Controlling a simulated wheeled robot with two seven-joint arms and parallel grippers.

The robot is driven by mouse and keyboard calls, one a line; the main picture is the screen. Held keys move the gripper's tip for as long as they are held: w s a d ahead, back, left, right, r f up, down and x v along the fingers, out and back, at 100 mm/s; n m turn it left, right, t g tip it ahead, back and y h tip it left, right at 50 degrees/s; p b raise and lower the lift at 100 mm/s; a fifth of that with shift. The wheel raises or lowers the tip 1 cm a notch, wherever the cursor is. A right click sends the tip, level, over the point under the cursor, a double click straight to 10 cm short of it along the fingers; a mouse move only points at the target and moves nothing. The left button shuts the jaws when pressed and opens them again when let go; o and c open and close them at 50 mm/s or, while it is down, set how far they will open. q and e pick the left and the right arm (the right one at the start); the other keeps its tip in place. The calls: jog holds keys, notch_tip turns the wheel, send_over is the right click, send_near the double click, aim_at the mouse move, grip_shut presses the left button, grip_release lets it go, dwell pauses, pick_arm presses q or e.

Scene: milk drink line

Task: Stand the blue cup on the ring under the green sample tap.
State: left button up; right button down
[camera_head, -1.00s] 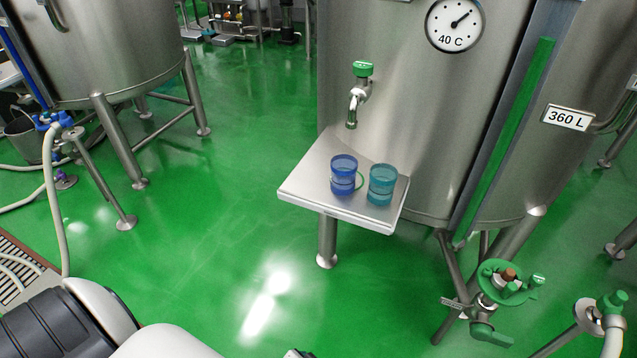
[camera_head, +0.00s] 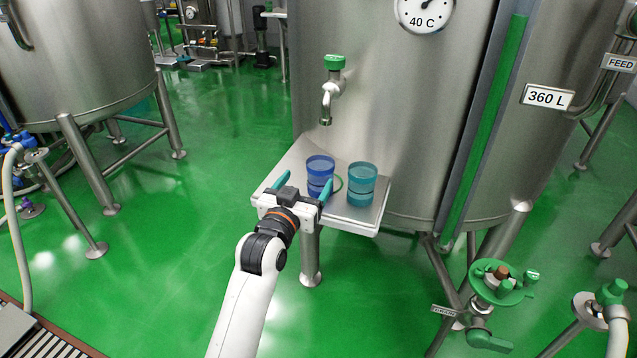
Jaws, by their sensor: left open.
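The blue cup (camera_head: 320,166) stands upright on the small steel shelf, and one of my fingers hides part of its lower side. The green ring (camera_head: 339,184) shows as a thin arc just right of the blue cup, which hides the rest of it. The green sample tap (camera_head: 334,64) is on the tank wall above, its spout pointing down over the shelf. My left gripper (camera_head: 304,184) is open and empty at the shelf's front left, its two teal fingers reaching toward the blue cup. I cannot tell whether a finger touches it. My right gripper is not in view.
A teal cup (camera_head: 361,188) stands on the shelf (camera_head: 292,165) close right of the blue cup. The tank wall (camera_head: 400,120) rises behind. A valve with a green handwheel (camera_head: 500,290) is at the lower right.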

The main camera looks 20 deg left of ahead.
aim_at(324, 160)
pick_arm(q)
jog(key=w, duration=0.4)
jog(key=shift+w+d+f, duration=0.1)
jog(key=shift+w, duration=0.1)
jog(key=w, duration=0.3)
jog(key=w+b, duration=0.1)
jog(key=w, duration=0.1)
jog(key=shift+w+d+f, duration=0.15)
jog(key=shift+w+d, duration=0.15)
jog(key=shift+d, duration=0.05)
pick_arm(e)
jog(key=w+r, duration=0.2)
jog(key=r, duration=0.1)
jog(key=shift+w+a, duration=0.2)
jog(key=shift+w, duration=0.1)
pick_arm(q)
jog(key=c, duration=1.1)
